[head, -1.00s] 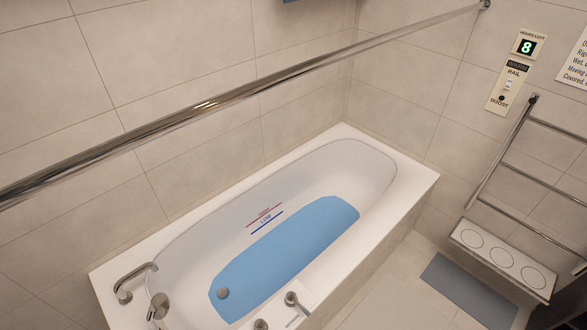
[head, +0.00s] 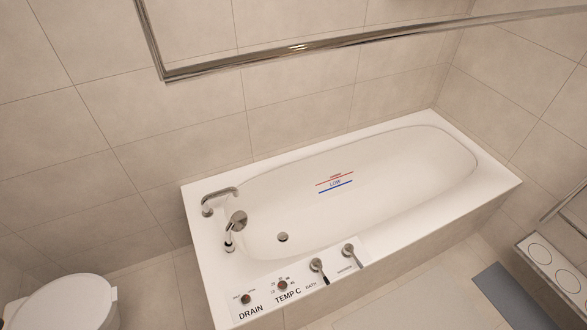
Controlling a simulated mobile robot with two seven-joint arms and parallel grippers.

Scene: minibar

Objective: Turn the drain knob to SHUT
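The drain knob (head: 246,299) is a small brown round knob on the white control panel (head: 268,309) at the tub's near left corner, above the printed word DRAIN. The small position labels around it are too small to read, so I cannot tell its setting. The white bathtub (head: 195,232) looks empty, with a dark round drain (head: 282,237) in its floor. Neither of my grippers shows in the head view.
Beside the drain knob are the TEMP C knob (head: 282,286), the bath lever (head: 318,269) and another lever (head: 348,252). A spout (head: 220,195) and a hand shower (head: 236,222) stand at the tub's left end. A toilet (head: 68,303) is at lower left.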

